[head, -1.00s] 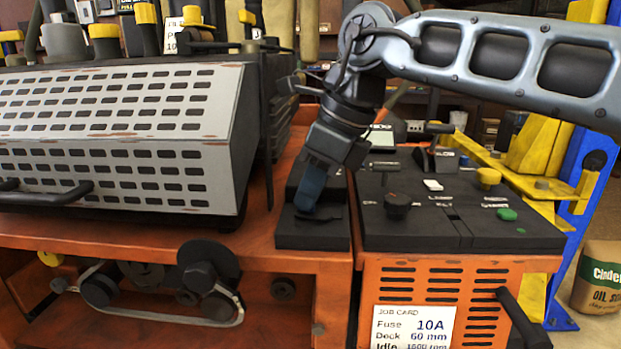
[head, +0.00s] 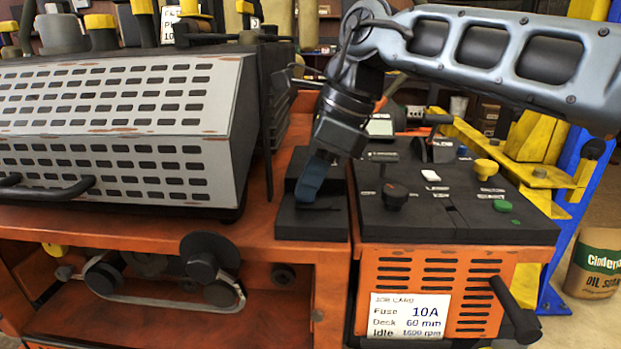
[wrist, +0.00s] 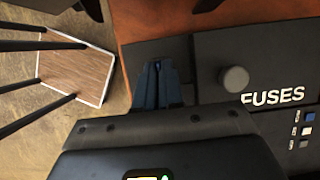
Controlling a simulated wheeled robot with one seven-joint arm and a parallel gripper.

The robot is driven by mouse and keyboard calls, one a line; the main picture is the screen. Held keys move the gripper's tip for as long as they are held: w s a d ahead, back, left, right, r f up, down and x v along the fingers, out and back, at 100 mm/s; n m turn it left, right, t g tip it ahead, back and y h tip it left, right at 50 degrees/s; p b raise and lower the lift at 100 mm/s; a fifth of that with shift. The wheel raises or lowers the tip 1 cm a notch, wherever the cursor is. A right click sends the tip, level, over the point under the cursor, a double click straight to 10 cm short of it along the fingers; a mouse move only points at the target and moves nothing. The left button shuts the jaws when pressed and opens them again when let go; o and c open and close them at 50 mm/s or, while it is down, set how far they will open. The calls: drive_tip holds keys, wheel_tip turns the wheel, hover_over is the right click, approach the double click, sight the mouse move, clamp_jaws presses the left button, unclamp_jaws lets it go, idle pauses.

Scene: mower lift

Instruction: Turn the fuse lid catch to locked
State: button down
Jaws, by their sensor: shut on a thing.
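The black fuse box (head: 312,225) sits on the orange deck, left of the control panel. My gripper (head: 306,195) reaches down to its front part, with blue fingers. In the wrist view the blue fingers (wrist: 160,85) are close together over the box's dark end, beside a round grey knob (wrist: 234,80) and the white FUSES lettering (wrist: 273,96). My gripper is shut on the fuse lid catch, which is mostly hidden by the fingers. A thin dark piece (head: 322,207) shows at the fingertips in the head view. I cannot tell the catch's angle.
A grey perforated cover (head: 120,130) stands to the left. The control panel (head: 450,215) with a black knob (head: 395,195), a yellow knob (head: 487,167) and a green button (head: 502,206) lies to the right. A job card (head: 410,316) is on the front.

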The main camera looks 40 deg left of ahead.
sight(329, 203)
drive_tip(key=c, duration=1.3)
unclamp_jaws()
drive_tip(key=shift+a, duration=0.15)
drive_tip(key=shift+o, duration=0.2)
drive_tip(key=shift+r, duration=0.1)
drive_tip(key=v, duration=0.7)
drive_tip(key=shift+r+b, duration=0.3)
drive_tip(key=shift+b, duration=0.15)
